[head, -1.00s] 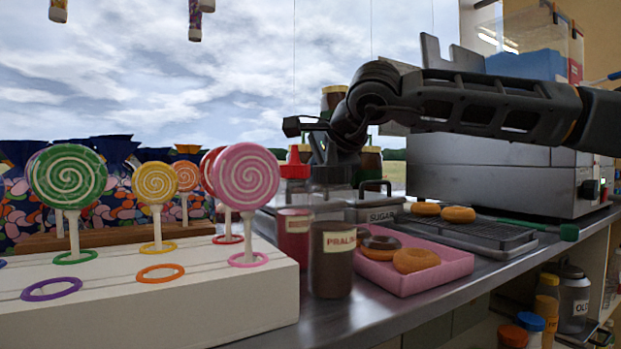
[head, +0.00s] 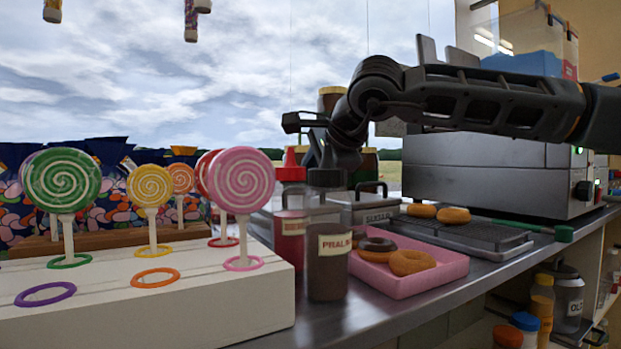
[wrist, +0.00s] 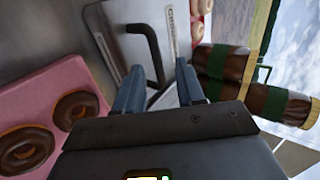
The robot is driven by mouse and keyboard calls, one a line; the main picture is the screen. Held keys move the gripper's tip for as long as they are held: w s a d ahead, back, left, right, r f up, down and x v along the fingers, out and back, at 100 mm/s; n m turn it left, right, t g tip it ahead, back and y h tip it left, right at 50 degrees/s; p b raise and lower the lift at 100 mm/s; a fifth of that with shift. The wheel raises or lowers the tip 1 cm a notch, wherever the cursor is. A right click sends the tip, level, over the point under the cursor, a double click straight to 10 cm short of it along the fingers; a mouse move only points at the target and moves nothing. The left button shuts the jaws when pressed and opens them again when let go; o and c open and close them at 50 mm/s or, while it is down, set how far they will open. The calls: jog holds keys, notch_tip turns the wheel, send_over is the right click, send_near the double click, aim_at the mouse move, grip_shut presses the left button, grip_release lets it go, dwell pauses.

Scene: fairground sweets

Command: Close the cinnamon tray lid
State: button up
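In the wrist view a metal tray lid (wrist: 112,22) with a dark bar handle (wrist: 150,42) lies just beyond my fingers. A white label strip beside it starts with what looks like "CINN" (wrist: 172,30). My gripper (wrist: 160,84) is open, its two blue-grey fingers apart, with one end of the handle near the gap between them. I cannot tell if they touch. In the head view my gripper (head: 326,155) points down behind the bottles, its fingertips hidden. Metal trays with handles (head: 370,188) stand there, partly covered. How far the cinnamon lid is open is unclear.
A praline bottle (head: 328,265) and a red-capped bottle (head: 291,200) stand before the trays. A pink tray (head: 440,272) of doughnuts and a wire rack (head: 480,237) lie to the right. A lollipop stand (head: 200,307) fills the left. Jars (wrist: 222,75) stand close to my gripper.

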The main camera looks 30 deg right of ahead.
jog(key=p+v, duration=0.1)
jog(key=v, duration=0.5)
jog(key=shift+s, duration=0.2)
jog(key=shift+r, duration=0.15)
